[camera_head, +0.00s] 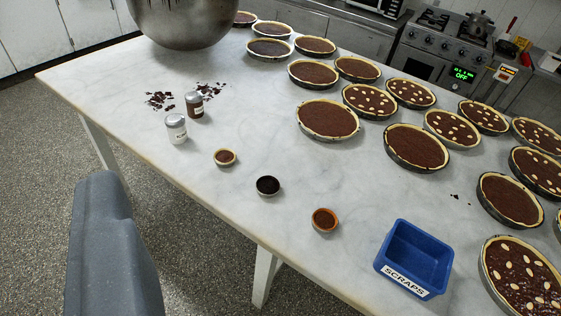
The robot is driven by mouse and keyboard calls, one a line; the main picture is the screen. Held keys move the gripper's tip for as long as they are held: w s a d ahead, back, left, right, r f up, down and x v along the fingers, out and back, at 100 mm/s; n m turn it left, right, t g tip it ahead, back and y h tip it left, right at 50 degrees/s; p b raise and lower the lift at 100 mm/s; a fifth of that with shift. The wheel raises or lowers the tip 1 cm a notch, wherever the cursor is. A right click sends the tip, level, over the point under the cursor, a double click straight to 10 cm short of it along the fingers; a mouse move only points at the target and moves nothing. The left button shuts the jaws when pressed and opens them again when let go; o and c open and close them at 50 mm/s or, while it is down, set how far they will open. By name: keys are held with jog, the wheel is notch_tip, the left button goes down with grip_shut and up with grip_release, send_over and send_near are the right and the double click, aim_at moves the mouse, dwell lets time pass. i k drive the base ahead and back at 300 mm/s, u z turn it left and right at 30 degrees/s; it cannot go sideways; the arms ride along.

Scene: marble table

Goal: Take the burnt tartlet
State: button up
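Three small tartlets stand apart in a slanting row on the marble table. The middle tartlet (268,186) has a nearly black filling and looks the most burnt. The upper-left tartlet (225,157) has a pale crust and brown filling. The lower-right tartlet (324,219) has an orange-brown crust and brown filling. One grey part of my gripper (112,250) shows at the lower left, beyond the table's front edge and well apart from the tartlets. Its other finger is not visible, so its opening cannot be told. Nothing is seen held.
A blue bin (412,259) labelled SCRAPS stands right of the tartlets. A large metal bowl (185,20) stands at the back. Several large chocolate tarts (416,147) fill the right side. Marble around the small tartlets is clear.

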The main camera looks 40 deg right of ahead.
aim_at(268, 187)
jog(key=z, duration=0.15)
jog(key=i, duration=0.95)
jog(key=z, duration=0.2)
